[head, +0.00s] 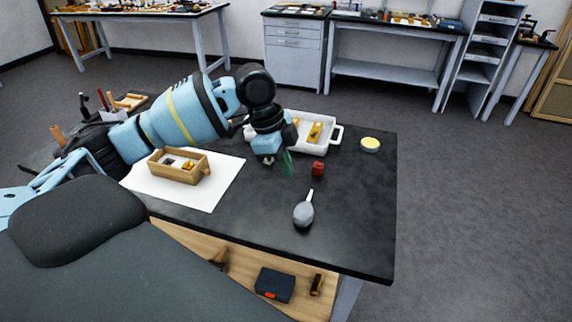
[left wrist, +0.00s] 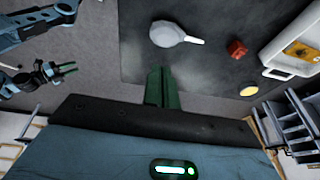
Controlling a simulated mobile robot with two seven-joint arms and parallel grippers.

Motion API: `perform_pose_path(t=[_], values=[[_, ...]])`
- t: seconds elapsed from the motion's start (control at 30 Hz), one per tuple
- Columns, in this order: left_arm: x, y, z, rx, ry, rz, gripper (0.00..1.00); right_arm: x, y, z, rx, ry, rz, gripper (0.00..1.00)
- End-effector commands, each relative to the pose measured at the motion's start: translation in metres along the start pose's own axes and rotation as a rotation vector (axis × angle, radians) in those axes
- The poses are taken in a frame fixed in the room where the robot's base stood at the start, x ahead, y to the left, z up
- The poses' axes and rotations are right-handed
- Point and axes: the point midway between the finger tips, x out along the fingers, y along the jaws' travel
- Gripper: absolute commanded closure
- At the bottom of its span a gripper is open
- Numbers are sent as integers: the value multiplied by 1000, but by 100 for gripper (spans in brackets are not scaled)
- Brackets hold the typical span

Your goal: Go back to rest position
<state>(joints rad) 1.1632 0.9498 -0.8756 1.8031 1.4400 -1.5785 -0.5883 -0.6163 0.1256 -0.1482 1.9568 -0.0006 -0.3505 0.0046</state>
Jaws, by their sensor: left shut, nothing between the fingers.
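My left arm reaches from the left over the dark table (head: 340,232) in the head view. My left gripper (head: 286,163) points down over the table near the white tray, with its green fingers shut and nothing held. The same shut fingers show in the left wrist view (left wrist: 158,88). My right gripper (left wrist: 64,69) shows small at the upper left of the left wrist view, off to the side of the table; whether its fingers are apart is too small to tell.
A white tray (head: 337,133) with gilt pieces, a red block (head: 318,168), a grey bulb blower (head: 303,214) and a round yellow-topped tin (head: 370,144) lie near the gripper. A wooden box (head: 177,177) sits on white paper (head: 226,180) below the arm.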

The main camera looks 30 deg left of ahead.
Motion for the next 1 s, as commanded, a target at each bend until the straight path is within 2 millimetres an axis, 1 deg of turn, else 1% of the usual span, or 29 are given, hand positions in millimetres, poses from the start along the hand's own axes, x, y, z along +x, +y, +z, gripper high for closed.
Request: perform_pose_path(t=[0.53,0.63,0.67,0.77,0.87,0.9,1.0], values=[[0,0,0,0,0,0,100,0,-1,-1,1,1,-1,64],[6,3,-1,2,-1,4,100,0,0,-1,1,1,-1,64],[9,5,-2,3,-2,6,100,0,0,-1,1,1,-1,64],[32,16,-7,7,-6,15,100,0,0,0,1,1,-1,64],[66,37,-16,6,-5,23,100,0,0,0,1,1,-1,64],[80,46,-19,1,-3,25,100,0,0,0,1,1,-1,64],[111,71,-26,-22,11,23,100,0,0,0,1,1,0,64]])
